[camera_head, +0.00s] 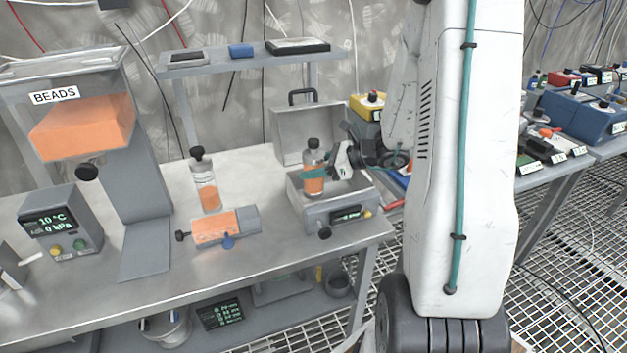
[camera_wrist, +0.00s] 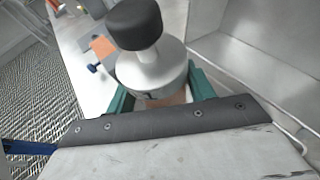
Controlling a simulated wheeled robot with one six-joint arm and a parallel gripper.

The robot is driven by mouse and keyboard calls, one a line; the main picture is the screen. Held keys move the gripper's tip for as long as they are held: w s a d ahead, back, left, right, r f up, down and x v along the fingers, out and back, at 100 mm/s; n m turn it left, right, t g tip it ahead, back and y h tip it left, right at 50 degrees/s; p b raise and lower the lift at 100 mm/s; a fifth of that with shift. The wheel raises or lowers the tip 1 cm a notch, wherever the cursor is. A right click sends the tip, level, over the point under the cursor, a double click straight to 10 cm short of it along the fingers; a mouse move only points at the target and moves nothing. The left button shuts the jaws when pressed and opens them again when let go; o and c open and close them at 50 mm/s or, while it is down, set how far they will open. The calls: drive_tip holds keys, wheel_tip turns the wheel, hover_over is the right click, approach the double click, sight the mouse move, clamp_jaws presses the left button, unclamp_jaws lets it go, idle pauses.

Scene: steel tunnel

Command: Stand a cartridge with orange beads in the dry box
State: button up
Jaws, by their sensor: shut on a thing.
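A clear cartridge with a black cap and orange beads (camera_head: 313,185) stands upright in or just over the open dry box (camera_head: 318,217); I cannot tell if it touches the box floor. My gripper (camera_head: 327,172) is shut on it from the right, its teal fingers around the body. In the wrist view the cartridge's black cap and grey shoulder (camera_wrist: 150,65) fill the middle, with my gripper's teal fingers (camera_wrist: 160,95) on both sides. The dry box's lid (camera_head: 305,131) stands open behind. A second capped cartridge with orange beads (camera_head: 206,185) stands on the bench to the left.
The BEADS hopper (camera_head: 82,120) stands at the left, beside a small display unit (camera_head: 60,223). An orange-and-grey block with knobs (camera_head: 218,228) lies before the second cartridge. A shelf (camera_head: 250,55) is behind. The bench front is mostly clear.

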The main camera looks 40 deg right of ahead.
drive_tip(key=shift+f, duration=1.85)
drive_tip(key=o, duration=1.2)
drive_tip(key=shift+f, duration=0.15)
